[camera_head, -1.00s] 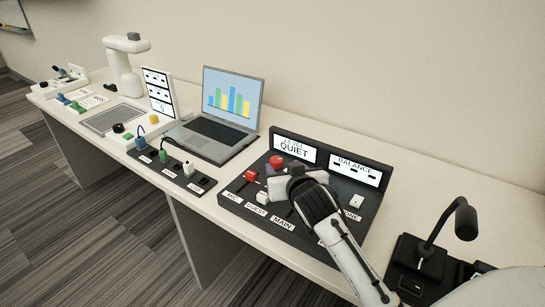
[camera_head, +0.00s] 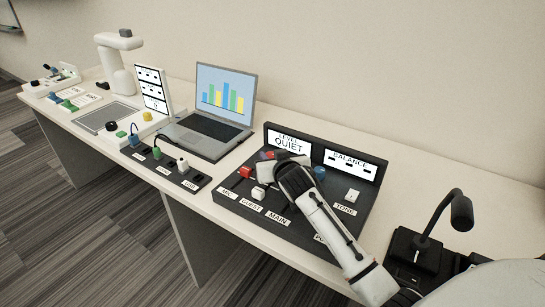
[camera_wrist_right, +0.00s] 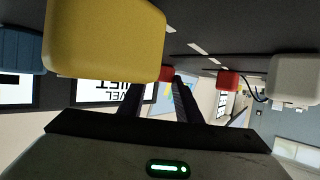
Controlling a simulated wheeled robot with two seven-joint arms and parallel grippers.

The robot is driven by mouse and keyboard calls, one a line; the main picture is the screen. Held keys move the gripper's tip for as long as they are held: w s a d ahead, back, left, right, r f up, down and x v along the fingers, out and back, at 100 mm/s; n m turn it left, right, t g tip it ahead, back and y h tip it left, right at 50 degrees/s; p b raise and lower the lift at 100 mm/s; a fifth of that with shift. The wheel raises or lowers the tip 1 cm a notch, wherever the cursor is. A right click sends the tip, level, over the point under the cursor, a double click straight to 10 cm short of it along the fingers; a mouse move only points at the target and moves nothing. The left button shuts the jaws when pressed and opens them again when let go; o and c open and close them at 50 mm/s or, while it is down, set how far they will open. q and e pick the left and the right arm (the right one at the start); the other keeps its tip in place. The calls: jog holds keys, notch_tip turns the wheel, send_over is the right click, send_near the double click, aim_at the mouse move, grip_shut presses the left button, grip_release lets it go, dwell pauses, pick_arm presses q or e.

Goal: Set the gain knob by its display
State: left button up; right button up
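The control panel (camera_head: 290,228) is a dark sloped box on the table. Its left display (camera_head: 288,143) reads LEVEL QUIET; the right display (camera_head: 350,165) reads BALANCE. A red knob (camera_head: 268,155) sits below the LEVEL display, partly hidden by my right gripper (camera_head: 268,168). No label reading gain is legible. In the right wrist view, my right gripper (camera_wrist_right: 158,88) has its fingers apart, and the red knob (camera_wrist_right: 166,73) shows between the tips. I cannot tell whether they touch it. A yellow cap (camera_wrist_right: 105,38) is close above the fingers. My left gripper is not in view.
A red slider cap (camera_head: 246,172) and a white one (camera_head: 258,192) stand left of the gripper. A laptop (camera_head: 212,131) stands left; a gooseneck microphone (camera_head: 461,212) stands right.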

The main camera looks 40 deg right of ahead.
jog(key=c, duration=0.4)
jog(key=shift+w+a+f+m+g+h+b, duration=0.1)
jog(key=shift+a+m+g+h+b, duration=0.15)
jog(key=shift+m+h+b, duration=0.3)
jog(key=shift+m+g+h+b, duration=0.35)
jog(key=shift+m+h+b, duration=0.25)
jog(key=shift+m+h, duration=0.05)
jog(key=shift+m+g+h, duration=0.3)
jog(key=shift+h, duration=0.1)
jog(key=o, duration=1)
jog(key=shift+o, duration=0.2)
